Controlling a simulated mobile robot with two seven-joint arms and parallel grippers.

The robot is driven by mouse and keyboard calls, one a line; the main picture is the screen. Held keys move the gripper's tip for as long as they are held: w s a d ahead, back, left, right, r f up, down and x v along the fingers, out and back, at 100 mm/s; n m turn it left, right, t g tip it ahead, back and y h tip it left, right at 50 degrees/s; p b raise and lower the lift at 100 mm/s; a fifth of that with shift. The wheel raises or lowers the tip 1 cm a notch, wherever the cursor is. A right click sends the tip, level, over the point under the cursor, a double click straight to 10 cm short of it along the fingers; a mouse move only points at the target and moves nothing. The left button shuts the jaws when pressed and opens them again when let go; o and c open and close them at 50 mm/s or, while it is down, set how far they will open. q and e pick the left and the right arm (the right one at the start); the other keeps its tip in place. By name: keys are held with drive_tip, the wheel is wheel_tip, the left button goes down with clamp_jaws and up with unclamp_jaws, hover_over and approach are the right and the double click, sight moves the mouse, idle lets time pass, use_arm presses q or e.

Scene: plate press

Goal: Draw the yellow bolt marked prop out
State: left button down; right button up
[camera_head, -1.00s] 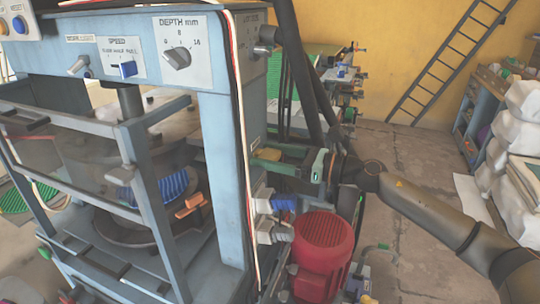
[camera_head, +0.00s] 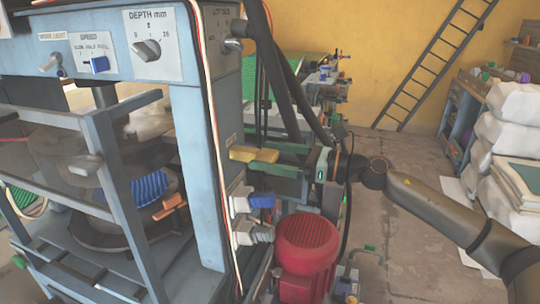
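A yellow block-like piece (camera_head: 254,154), perhaps the bolt handle, shows at the right side of the blue press column; no marking on it is readable. My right gripper (camera_head: 272,160) comes in from the right with its greenish fingers pointing left at the yellow piece. The fingertips overlap the yellow piece in the picture; I cannot tell whether they grip it or only lie around or beside it. My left gripper is out of view.
The blue press (camera_head: 198,165) fills the left, with a depth dial (camera_head: 147,49) and a speed switch (camera_head: 97,64). Connectors (camera_head: 252,234) and a red motor (camera_head: 307,243) sit below my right gripper. Dark hoses (camera_head: 279,75) hang behind it. White sacks (camera_head: 509,155) stand at the right.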

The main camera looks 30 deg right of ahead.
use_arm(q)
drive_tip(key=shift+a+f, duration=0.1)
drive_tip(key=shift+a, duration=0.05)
use_arm(e)
drive_tip(key=shift+s+d+f+b, duration=0.15)
drive_tip(key=shift+s+d+b, duration=0.2)
drive_tip(key=shift+b, duration=0.1)
drive_tip(key=b+v, duration=0.1)
drive_tip(key=v, duration=0.1)
drive_tip(key=shift+s+d+f+b, duration=0.1)
drive_tip(key=shift+s+d+b, duration=0.1)
drive_tip(key=shift+b, duration=0.1)
drive_tip(key=shift+b+v, duration=0.55)
drive_tip(key=shift+v, duration=0.45)
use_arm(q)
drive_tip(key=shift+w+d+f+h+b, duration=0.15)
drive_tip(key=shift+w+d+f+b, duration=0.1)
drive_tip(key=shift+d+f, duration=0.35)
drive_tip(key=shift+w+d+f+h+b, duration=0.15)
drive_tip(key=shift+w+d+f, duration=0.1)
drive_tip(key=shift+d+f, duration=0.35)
use_arm(e)
drive_tip(key=v, duration=0.6)
drive_tip(key=shift+s+d+r, duration=0.25)
drive_tip(key=shift+s+r, duration=0.05)
drive_tip(key=shift+s, duration=0.05)
